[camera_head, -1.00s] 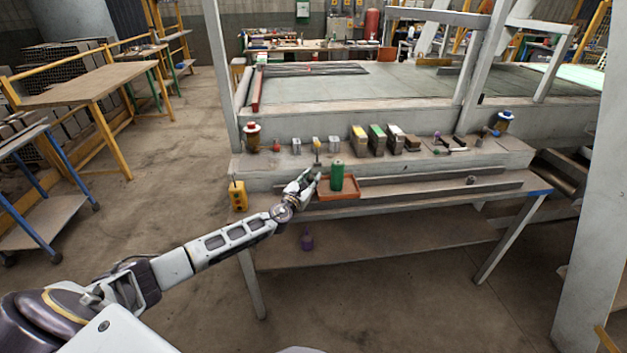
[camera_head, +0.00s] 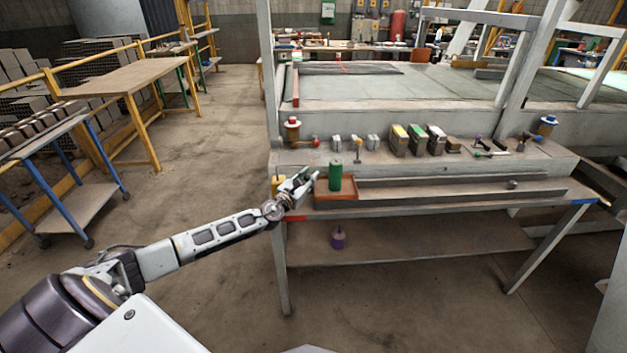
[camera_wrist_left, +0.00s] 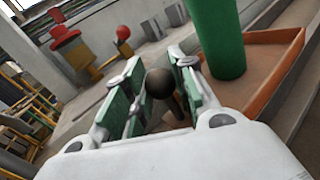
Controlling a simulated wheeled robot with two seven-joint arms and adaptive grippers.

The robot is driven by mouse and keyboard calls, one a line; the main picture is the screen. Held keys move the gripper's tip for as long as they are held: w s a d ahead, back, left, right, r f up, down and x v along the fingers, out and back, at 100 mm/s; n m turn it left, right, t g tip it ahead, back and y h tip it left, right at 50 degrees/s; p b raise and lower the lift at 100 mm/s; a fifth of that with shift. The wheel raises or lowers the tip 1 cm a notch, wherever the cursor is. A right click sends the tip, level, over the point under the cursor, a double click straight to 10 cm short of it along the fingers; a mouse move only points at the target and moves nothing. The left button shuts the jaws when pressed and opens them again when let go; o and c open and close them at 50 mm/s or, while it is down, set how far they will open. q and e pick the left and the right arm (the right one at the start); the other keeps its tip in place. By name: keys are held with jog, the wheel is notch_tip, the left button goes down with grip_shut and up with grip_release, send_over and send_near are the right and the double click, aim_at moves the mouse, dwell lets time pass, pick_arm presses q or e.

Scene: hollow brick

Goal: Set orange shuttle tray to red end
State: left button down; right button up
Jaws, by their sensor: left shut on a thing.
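The orange shuttle tray (camera_head: 350,195) lies on the ledge along the front of the bench, close to its left end. A green cylinder (camera_head: 335,174) stands upright in it. The red end mark (camera_head: 297,218) is on the bench's front edge, just below and left of the tray. My left gripper (camera_head: 313,179) is at the tray's left side. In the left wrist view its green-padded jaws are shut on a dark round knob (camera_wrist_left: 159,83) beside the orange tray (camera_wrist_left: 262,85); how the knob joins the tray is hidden. My right gripper is not in view.
A blue mark (camera_head: 583,201) is at the bench's right end. The ledge right of the tray holds a long rail (camera_head: 450,190). Several blocks, including a green-topped one (camera_head: 418,139), stand on the shelf behind. A yellow box (camera_head: 277,184) is partly hidden behind my gripper.

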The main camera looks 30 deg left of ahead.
pick_arm(q)
jog(key=shift+a, duration=0.2)
jog(key=c, duration=1.6)
grip_release()
jog(key=o, duration=0.5)
jog(key=shift+s+a, duration=0.15)
jog(key=shift+s, duration=0.1)
jog(key=shift+c, duration=0.2)
jog(key=shift+w, duration=0.1)
jog(key=shift+r, duration=5)
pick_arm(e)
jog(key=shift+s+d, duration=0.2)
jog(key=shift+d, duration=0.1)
